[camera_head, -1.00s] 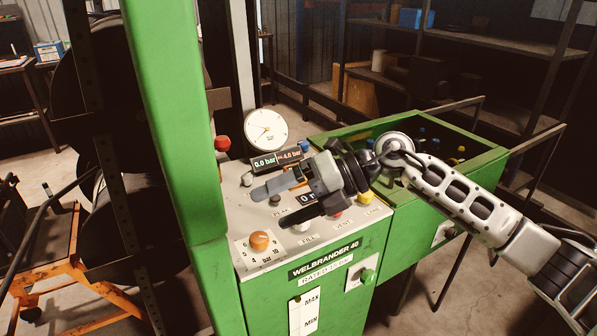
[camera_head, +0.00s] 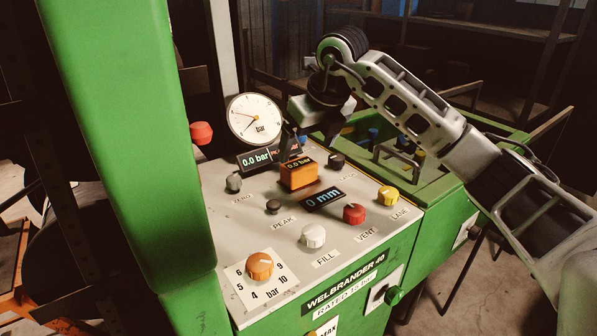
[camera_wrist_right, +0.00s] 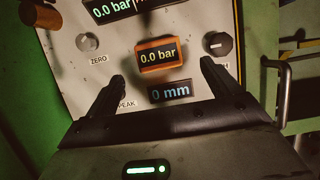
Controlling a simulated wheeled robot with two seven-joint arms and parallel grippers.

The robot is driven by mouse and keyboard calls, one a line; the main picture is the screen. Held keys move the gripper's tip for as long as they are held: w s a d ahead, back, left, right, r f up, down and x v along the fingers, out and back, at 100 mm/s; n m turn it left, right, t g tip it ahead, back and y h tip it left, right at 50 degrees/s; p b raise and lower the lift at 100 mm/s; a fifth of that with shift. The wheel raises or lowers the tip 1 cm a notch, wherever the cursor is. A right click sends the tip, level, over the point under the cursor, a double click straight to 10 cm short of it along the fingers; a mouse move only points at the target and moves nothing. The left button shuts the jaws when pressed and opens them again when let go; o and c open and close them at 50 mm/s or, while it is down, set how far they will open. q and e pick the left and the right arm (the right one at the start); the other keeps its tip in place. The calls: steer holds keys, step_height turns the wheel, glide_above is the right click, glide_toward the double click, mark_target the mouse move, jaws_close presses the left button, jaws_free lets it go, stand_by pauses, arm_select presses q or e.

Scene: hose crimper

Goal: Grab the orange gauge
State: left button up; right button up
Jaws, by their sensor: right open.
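The orange gauge (camera_head: 298,174) is a small block with a dark "0.0 bar" display, standing on the pale panel of the green machine. In the right wrist view the gauge (camera_wrist_right: 159,56) lies ahead of and between the two dark fingers. My right gripper (camera_head: 308,138) is open and empty, above and behind the gauge in the head view; its fingers also show in the wrist view (camera_wrist_right: 163,75). The fingers do not appear to touch the gauge. My left gripper is not in view.
A round white dial (camera_head: 255,119) and a "0.0 bar" readout (camera_head: 256,160) stand behind and left. The "0 mm" display (camera_head: 322,200), red knob (camera_head: 354,214), white knob (camera_head: 313,236) and yellow knob (camera_head: 388,195) are close in front. A green post (camera_head: 125,150) rises at left.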

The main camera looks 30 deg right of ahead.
mark_target(300, 164)
steer(key=p+x, duration=0.1)
steer(key=x, duration=0.6)
steer(key=shift+w+a+f, duration=0.1)
steer(key=shift+w+f, duration=0.05)
steer(key=shift+f, duration=0.1)
steer(key=shift+c, duration=0.3)
steer(key=c, duration=1.3)
steer(key=shift+r, duration=0.15)
